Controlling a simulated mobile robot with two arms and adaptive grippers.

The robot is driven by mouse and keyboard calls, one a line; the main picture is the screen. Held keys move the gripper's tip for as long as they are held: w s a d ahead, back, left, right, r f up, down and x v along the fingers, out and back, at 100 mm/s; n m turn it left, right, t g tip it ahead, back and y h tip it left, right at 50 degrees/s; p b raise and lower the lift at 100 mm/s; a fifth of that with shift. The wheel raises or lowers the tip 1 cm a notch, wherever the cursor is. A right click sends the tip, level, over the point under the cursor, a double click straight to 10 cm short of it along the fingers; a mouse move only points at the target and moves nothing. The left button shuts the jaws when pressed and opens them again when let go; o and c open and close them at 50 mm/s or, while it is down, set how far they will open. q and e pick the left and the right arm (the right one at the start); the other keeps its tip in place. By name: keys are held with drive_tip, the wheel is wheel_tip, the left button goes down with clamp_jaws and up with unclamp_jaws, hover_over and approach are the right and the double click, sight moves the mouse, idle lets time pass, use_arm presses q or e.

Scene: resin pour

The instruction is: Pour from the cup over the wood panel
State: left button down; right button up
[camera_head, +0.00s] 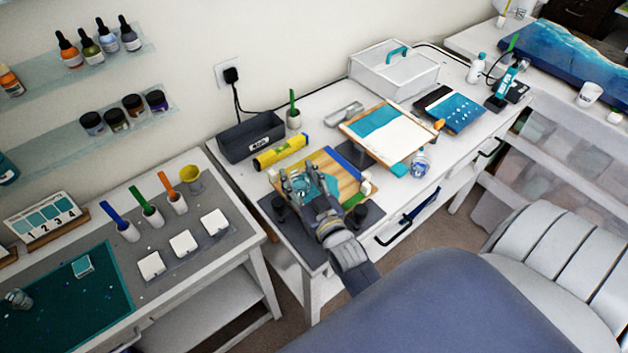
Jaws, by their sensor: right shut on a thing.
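The wood panel (345,180) lies on the white table in the middle of the camera_head view. It has bare light wood grain, a blue strip along its far right edge and a teal patch near my gripper. My right gripper (296,184) is over the panel's left part, its arm coming up from below. It is shut on a small cup (297,188), which is mostly hidden by the fingers. I cannot tell the cup's tilt or whether anything flows from it. My left gripper is not in view.
A yellow level (280,151) and a black bin (250,137) stand behind the panel. A tilted board (386,135) with teal and white stands to the right. A dark mat (365,214) lies under the panel. A side table (215,255) with tools stands left.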

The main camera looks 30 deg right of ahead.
drive_tip(key=shift+r+p, duration=0.7)
drive_tip(key=shift+r, duration=1.75)
drive_tip(key=s+a+f+y+b, duration=0.1)
drive_tip(key=s+a+f+b, duration=0.1)
drive_tip(key=s+a+b, duration=0.2)
drive_tip(key=s+a+f+n+y+b, duration=0.1)
drive_tip(key=s+a+f+b, duration=0.2)
drive_tip(key=s+b, duration=0.7)
drive_tip(key=shift+s+a+n+b, duration=0.15)
drive_tip(key=shift+a+n+b, duration=0.2)
drive_tip(key=shift+a, duration=0.5)
drive_tip(key=shift+f, duration=0.1)
